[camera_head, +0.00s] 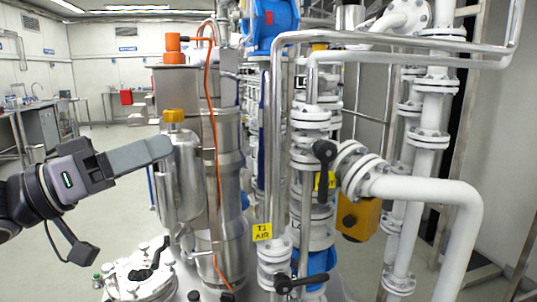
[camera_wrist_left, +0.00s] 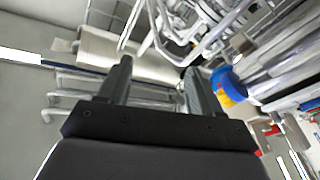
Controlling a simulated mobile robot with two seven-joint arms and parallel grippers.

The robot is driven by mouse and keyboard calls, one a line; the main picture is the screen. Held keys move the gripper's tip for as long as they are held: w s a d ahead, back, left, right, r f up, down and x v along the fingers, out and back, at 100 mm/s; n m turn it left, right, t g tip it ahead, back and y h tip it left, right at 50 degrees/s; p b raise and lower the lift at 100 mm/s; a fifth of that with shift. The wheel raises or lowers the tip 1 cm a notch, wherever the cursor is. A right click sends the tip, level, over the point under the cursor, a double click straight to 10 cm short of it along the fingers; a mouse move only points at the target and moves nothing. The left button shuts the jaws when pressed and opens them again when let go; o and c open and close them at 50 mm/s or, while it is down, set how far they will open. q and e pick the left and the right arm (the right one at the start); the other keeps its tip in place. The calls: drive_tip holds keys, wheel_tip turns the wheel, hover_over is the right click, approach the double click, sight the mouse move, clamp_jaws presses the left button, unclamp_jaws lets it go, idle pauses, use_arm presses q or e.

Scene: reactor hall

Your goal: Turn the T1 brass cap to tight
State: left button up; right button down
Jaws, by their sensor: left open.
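A brass-coloured cap (camera_head: 174,116) sits on top of a slim steel cylinder (camera_head: 181,185) beside the taller steel column in the head view. I cannot read a T1 label on it. My left gripper (camera_head: 166,148) reaches in from the left, its fingertips just below the cap and in front of the cylinder's upper part. I cannot tell whether they touch the cylinder. In the left wrist view the left gripper (camera_wrist_left: 157,68) has its two fingers apart with nothing held between them. The cap is not recognisable in that view. My right gripper is not in view.
A yellow "T1 AIR" tag (camera_head: 262,232) hangs on the piping. An orange hose (camera_head: 211,120) runs down the tall column. A white lid with a black handle (camera_head: 140,272) lies below the gripper. White flanged pipes (camera_head: 430,190) crowd the right. Open floor is at left.

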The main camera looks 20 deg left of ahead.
use_arm(q)
drive_tip(key=s+d+r+g+h, duration=0.1)
drive_tip(key=d+g+h, duration=0.1)
drive_tip(key=d+h, duration=0.3)
drive_tip(key=s+d+r+m+g+h, duration=0.1)
drive_tip(key=d+h, duration=0.4)
drive_tip(key=d, duration=0.7)
drive_tip(key=shift+s+d+g, duration=0.3)
drive_tip(key=shift+s+g, duration=0.45)
drive_tip(key=shift+g, duration=0.35)
